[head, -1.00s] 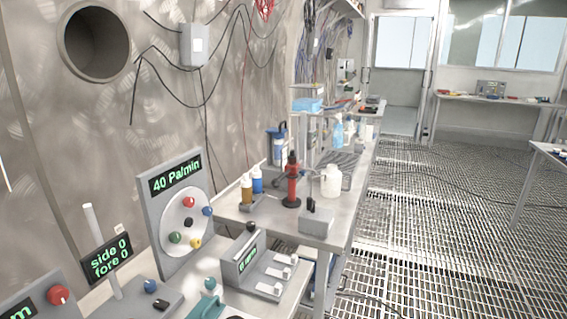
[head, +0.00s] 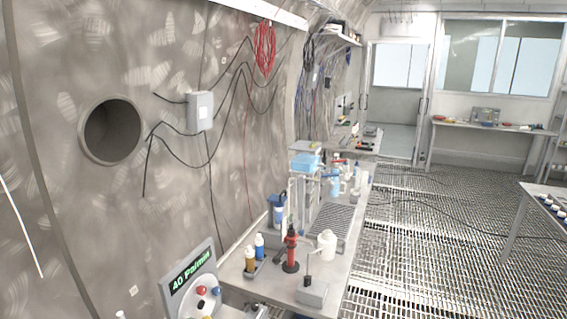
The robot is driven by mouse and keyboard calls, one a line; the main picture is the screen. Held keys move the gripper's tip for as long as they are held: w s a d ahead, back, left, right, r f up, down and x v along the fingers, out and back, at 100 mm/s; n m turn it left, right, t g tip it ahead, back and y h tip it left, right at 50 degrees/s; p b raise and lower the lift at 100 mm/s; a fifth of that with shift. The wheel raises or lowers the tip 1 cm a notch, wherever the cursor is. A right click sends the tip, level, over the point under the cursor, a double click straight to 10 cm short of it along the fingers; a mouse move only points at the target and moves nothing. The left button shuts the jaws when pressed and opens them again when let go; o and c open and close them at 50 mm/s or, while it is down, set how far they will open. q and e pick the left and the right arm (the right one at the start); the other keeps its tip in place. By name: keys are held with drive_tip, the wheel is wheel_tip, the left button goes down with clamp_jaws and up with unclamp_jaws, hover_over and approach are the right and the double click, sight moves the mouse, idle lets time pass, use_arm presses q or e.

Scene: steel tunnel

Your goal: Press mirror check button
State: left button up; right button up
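No button marked as mirror check can be made out. A grey panel with a green "40 Pa/min" display (head: 191,270) stands at the bottom left of the head view, cut off by the lower edge. Neither of my grippers is in view.
A steel bench (head: 335,262) runs along the curved wall, holding bottles, a red stand (head: 290,252), a white jug (head: 327,243) and a grey box (head: 311,292). The grated floor (head: 425,235) to its right is largely clear. Another table (head: 535,200) stands at the right.

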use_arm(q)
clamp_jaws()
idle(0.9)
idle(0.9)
